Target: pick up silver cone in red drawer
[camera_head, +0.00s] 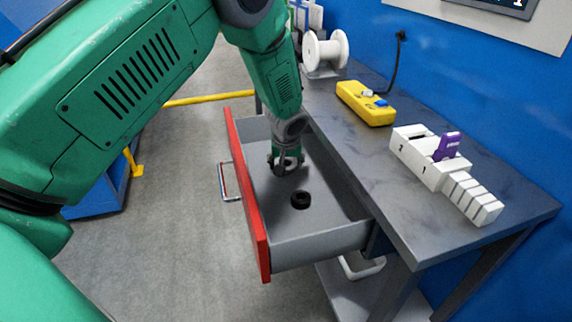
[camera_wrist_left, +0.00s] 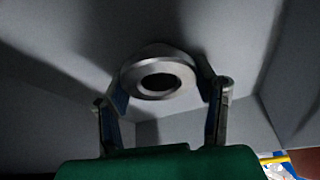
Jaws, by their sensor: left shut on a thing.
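The red drawer (camera_head: 250,200) is pulled open from under the table, with a grey inside. My left gripper (camera_head: 286,163) reaches down into the drawer. The silver cone (camera_wrist_left: 158,77), a ring-like metal piece with a dark round hole, is between the fingers of my left gripper (camera_wrist_left: 162,95) in the left wrist view. The fingers are shut on it from both sides. In the head view the cone is mostly hidden by the fingers. Whether it touches the drawer floor is hard to tell. My right gripper is not in view.
On the grey table (camera_head: 400,205) stand a yellow control box (camera_head: 366,104), a white block-like fixture (camera_head: 440,172) with a purple piece (camera_head: 447,146), and a white spool (camera_head: 326,50). A blue wall bounds the table's right side.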

